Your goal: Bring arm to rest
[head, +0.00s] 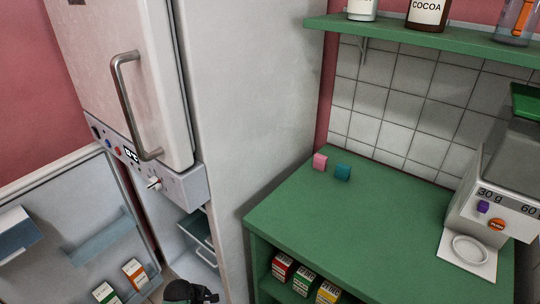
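A dark part with a teal patch, which looks like part of one of my arms, shows at the bottom edge left of centre, in front of the open lower fridge compartment. I cannot tell which arm it belongs to, and no fingertips can be made out. Neither gripper can be identified in the head view. The upper fridge door (152,60) is shut, with its metal handle (127,105) at the left. The lower fridge door (75,225) stands open to the left, with cartons (135,272) in its rack.
Boxes (304,279) stand on the shelf below the counter top. A green wall shelf (420,42) with jars hangs above.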

